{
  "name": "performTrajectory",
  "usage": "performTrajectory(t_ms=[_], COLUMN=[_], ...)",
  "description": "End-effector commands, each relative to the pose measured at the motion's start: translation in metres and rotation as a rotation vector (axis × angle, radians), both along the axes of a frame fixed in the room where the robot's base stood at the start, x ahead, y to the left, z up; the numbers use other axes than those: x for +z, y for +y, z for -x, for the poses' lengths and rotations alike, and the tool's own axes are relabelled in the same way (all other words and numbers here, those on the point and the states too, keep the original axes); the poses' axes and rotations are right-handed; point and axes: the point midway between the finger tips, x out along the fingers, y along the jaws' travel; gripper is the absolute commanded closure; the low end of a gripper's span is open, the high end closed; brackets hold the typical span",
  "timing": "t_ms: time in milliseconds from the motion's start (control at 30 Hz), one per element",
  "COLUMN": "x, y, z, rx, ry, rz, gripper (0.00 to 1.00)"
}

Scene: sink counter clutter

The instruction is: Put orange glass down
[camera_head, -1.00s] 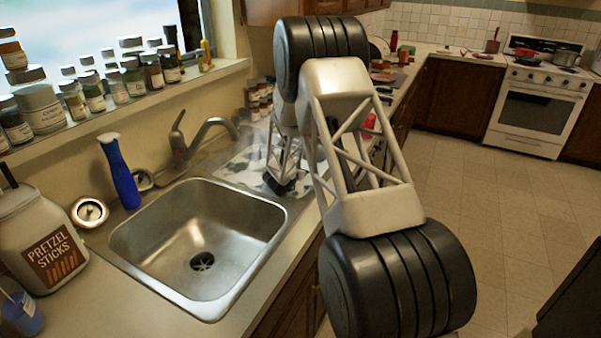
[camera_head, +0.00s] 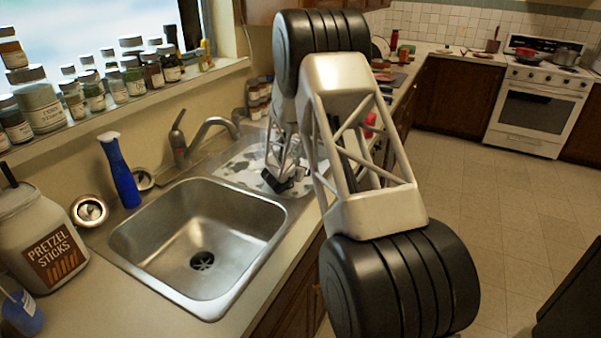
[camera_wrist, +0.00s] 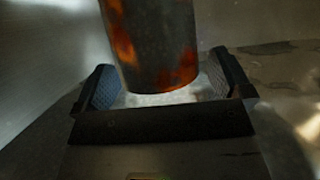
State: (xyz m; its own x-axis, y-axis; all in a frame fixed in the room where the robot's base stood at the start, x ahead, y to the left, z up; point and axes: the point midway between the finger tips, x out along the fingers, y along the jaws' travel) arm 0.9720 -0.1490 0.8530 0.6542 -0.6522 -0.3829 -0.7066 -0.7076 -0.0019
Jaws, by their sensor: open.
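The orange glass (camera_wrist: 152,40) shows in the wrist view as a dark cylinder with glowing orange patches. It stands between the two fingers of my gripper (camera_wrist: 162,84), with its lower end near the palm side. The fingers are open, with a visible gap beside the glass on the right; contact on the left is hard to judge. In the head view my gripper (camera_head: 282,180) is low over the patterned grey-white surface (camera_head: 236,165) behind the sink. I cannot make out the glass there, as my arm blocks much of that spot.
The empty steel sink (camera_head: 200,240) lies in front of my gripper. The faucet (camera_head: 205,135) stands to its left. A blue bottle (camera_head: 120,175), a pretzel jar (camera_head: 40,240) and several spice jars (camera_head: 115,85) are farther left. My arm covers the counter on the right.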

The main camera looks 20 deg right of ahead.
Motion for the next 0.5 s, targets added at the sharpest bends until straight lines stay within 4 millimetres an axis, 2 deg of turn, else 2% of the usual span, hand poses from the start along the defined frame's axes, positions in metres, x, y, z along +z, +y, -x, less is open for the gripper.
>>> performTrajectory(t_ms=[300, 500], x=[0.010, 0.012], y=[0.018, 0.021], z=[0.017, 0.021], rx=[0.000, 0.000], ry=[0.001, 0.000], rz=[-0.001, 0.000], gripper=[0.03, 0.03])
